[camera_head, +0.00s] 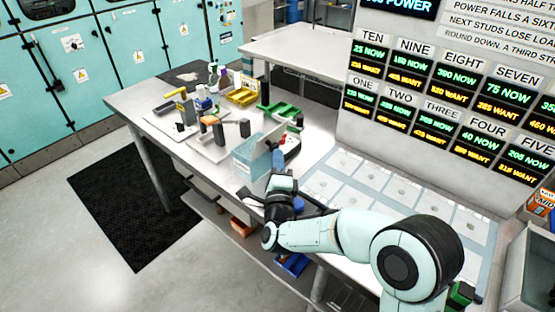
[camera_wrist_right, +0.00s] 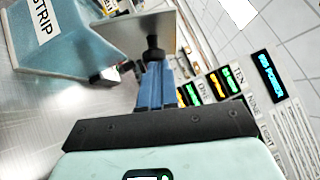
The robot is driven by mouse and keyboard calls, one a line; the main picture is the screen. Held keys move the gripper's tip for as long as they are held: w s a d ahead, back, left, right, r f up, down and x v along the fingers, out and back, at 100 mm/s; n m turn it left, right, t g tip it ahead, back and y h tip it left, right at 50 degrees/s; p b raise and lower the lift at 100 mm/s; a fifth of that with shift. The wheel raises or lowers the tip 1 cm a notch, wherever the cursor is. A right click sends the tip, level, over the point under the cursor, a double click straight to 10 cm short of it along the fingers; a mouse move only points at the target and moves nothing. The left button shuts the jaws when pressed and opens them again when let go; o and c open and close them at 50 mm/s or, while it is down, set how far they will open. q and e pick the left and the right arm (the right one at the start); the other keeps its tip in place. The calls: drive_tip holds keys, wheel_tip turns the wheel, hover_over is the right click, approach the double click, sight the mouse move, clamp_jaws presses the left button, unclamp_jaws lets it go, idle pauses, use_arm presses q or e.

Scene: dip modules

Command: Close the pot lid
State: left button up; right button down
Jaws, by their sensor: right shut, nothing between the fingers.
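The pot is a teal box (camera_head: 250,158) near the front edge of the workbench. Its pale lid (camera_head: 271,137) stands raised and tilted at the right side of the box. In the right wrist view the box (camera_wrist_right: 62,42) bears the word "STRIP", and the lid (camera_wrist_right: 135,33) is a flat panel with a dark knob (camera_wrist_right: 153,46). My right gripper (camera_head: 277,160) is at the right of the box, beside the lid. Its blue fingers (camera_wrist_right: 154,80) are shut and empty, with tips close to the knob; I cannot tell whether they touch. My left gripper is not in view.
Several tools and fixtures (camera_head: 215,120) stand left of the box on the workbench (camera_head: 130,100). A small red and dark object (camera_head: 291,146) is right of the lid. A panel of number displays (camera_head: 450,90) rises at the right.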

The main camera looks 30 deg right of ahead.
drive_tip(key=shift+w+r+n+y, duration=0.1)
drive_tip(key=shift+r+n+y, duration=0.15)
drive_tip(key=shift+n+y, duration=0.05)
